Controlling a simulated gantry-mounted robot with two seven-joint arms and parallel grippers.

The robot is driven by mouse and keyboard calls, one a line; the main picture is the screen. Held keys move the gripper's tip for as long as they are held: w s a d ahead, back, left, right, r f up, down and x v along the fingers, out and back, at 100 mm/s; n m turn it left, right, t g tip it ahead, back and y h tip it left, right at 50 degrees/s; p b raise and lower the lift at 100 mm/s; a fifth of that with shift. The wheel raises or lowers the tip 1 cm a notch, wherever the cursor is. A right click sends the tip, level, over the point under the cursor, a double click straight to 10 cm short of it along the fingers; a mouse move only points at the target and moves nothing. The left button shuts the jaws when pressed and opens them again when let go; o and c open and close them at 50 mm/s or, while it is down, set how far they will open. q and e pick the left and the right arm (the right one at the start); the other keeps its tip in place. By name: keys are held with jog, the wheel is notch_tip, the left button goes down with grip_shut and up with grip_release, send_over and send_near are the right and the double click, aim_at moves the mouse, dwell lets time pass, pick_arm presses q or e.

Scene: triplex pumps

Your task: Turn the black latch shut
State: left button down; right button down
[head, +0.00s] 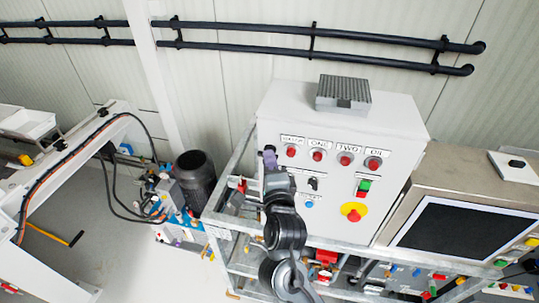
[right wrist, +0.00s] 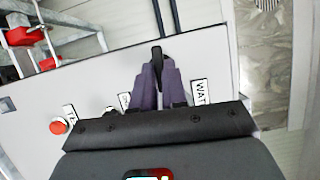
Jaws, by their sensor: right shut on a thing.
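The black latch (right wrist: 156,54) shows at its tip in the right wrist view, between the purple fingertips of my right gripper (right wrist: 157,74). My right gripper is shut on it. The rest of the latch is hidden by the fingers and the gripper body. In the head view my right gripper (head: 270,154) is at the left part of the white control cabinet's front (head: 338,228), left of the red lamp row. The latch cannot be made out clearly there. My left gripper is not in view.
Red round buttons (head: 317,155) with labels sit beside the gripper. A black selector (head: 313,183), a green and red switch (head: 364,188) and a yellow-ringed emergency stop (head: 353,212) are to the right. A metal frame (head: 243,150) runs along the cabinet's left side.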

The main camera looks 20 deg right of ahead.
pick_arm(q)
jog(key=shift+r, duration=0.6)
pick_arm(e)
jog(key=shift+f+n, duration=0.15)
jog(key=shift+n, duration=0.25)
jog(key=c, duration=1.2)
grip_release()
jog(key=shift+c, duration=0.2)
jog(key=shift+o, duration=0.4)
jog(key=shift+w+r, duration=0.15)
jog(key=shift+r, duration=0.05)
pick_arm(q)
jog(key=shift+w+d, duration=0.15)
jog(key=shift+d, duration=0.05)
